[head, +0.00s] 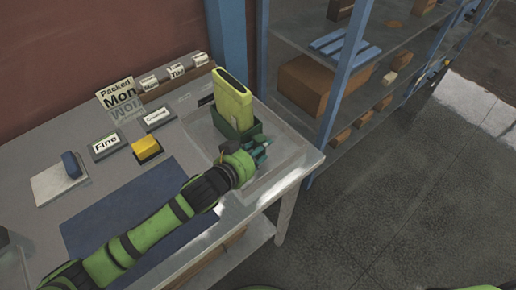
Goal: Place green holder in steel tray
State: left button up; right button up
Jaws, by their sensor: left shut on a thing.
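The dark green holder (248,130) is at the right end of the table, with a tall yellow-green container (232,98) standing upright in it. My left gripper (259,149) reaches in from the lower left and is shut at the holder's near side, apparently on its edge. The fingers and wrist hide part of that side. The steel tray (284,162) appears as a pale, shiny grey area around and under the holder. Its rim is hard to make out, and I cannot tell whether the holder touches its floor. My right gripper is not in view.
A dark blue mat (125,215) lies to the left, partly under my arm. A yellow block (146,147), label cards (106,145) and a white pad with a blue object (71,165) stand behind it. A blue-framed shelf (345,85) is close on the right.

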pick_arm(q)
jog(key=o, duration=1.2)
jog(key=shift+r, duration=0.1)
jog(key=b+v, duration=0.1)
jog(key=v, duration=1.1)
